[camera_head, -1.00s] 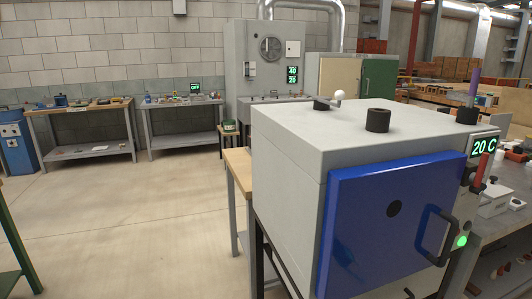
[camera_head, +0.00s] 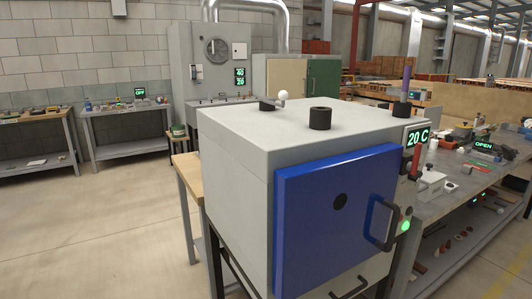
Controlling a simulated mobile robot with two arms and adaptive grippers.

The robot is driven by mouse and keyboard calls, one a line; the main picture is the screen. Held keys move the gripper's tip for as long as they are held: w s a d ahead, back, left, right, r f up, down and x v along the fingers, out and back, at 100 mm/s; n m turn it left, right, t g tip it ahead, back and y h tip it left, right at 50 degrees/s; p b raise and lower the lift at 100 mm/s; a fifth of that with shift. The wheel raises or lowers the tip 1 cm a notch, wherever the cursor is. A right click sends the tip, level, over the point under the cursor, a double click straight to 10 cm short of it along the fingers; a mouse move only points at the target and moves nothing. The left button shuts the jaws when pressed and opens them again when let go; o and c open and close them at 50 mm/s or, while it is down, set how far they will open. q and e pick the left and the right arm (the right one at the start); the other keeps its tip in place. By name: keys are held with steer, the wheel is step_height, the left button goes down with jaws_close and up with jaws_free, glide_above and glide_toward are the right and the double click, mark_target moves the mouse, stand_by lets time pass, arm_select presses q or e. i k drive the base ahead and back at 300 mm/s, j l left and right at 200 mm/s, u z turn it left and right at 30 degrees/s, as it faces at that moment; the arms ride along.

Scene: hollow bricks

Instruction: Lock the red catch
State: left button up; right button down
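A small upright red part (camera_head: 416,160), which looks like the red catch, is on the right side of a grey furnace-like box (camera_head: 240,165), just below its "20 C" display (camera_head: 417,137). The blue door (camera_head: 330,215) on the box front looks closed, with a black handle (camera_head: 382,223) at its right edge. A green light (camera_head: 405,226) glows beside the handle. Whether the red part is locked cannot be told at this size. Neither of my grippers is in view.
A workbench (camera_head: 455,190) with small items and an "OPEN" display stands at the right. A wooden-topped table (camera_head: 186,165) stands left of the box. Two benches and a grey cabinet (camera_head: 205,75) line the back wall. The floor (camera_head: 90,240) at the left is clear.

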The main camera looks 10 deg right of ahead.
mark_target(412, 167)
steer(key=z, duration=1.3)
